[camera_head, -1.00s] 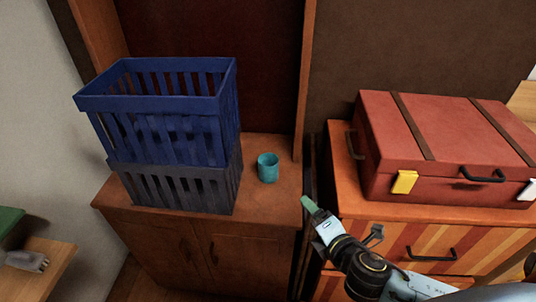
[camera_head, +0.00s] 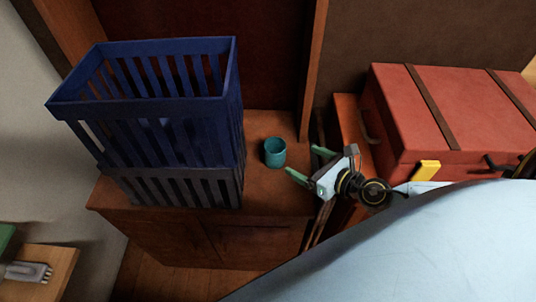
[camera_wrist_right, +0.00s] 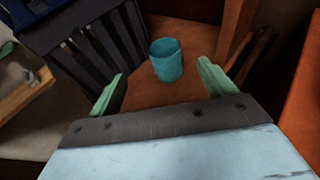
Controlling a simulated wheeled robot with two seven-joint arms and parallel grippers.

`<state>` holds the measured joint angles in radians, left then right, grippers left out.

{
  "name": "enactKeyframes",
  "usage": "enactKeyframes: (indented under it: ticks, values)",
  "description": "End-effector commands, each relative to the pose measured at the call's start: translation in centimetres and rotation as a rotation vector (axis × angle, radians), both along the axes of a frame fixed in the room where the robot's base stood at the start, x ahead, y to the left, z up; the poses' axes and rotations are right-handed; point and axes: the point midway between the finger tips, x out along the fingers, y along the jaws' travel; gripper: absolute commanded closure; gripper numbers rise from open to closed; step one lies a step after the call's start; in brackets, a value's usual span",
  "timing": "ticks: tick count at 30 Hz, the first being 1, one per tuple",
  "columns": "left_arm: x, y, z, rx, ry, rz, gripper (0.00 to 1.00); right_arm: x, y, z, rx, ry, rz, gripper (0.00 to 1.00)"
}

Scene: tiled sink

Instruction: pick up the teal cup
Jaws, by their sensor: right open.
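The teal cup (camera_head: 275,152) stands upright on the wooden cabinet top, to the right of the stacked baskets. My right gripper (camera_head: 307,164) is open just to the right of the cup, with its green fingertips pointing at it. The fingers do not touch the cup. In the right wrist view the cup (camera_wrist_right: 166,60) shows ahead of and between the two open fingers (camera_wrist_right: 160,88), and nothing is held. My left gripper is not in view.
A blue basket (camera_head: 150,110) is stacked on a dark grey basket (camera_head: 180,187) on the cabinet (camera_head: 262,190), left of the cup. A red suitcase (camera_head: 450,110) lies on the dresser at right. An upright wooden panel (camera_head: 313,70) stands behind the gripper.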

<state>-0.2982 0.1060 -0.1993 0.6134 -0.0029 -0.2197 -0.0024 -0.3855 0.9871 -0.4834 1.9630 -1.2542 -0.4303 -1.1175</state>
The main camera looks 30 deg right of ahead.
Motion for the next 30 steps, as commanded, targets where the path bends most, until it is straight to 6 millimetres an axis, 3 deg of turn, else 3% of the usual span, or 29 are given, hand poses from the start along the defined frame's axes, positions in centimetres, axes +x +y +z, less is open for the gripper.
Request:
enactKeyframes:
  ticks: [1, 7, 21, 30]
  values:
    - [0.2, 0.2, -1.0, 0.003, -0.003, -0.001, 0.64, 0.1, 0.0, -1.0, -0.002, -0.001, 0.001, 0.17]
    - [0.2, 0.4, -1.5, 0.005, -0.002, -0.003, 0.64, 0.7, 0.0, -1.6, -0.001, -0.003, -0.003, 0.17]
    - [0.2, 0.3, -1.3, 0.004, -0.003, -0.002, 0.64, 7.0, 1.5, -3.4, 0.000, -0.004, -0.003, 0.17]
    - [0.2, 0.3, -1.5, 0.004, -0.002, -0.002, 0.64, 8.8, 1.9, -3.9, 0.001, -0.004, -0.003, 0.17]
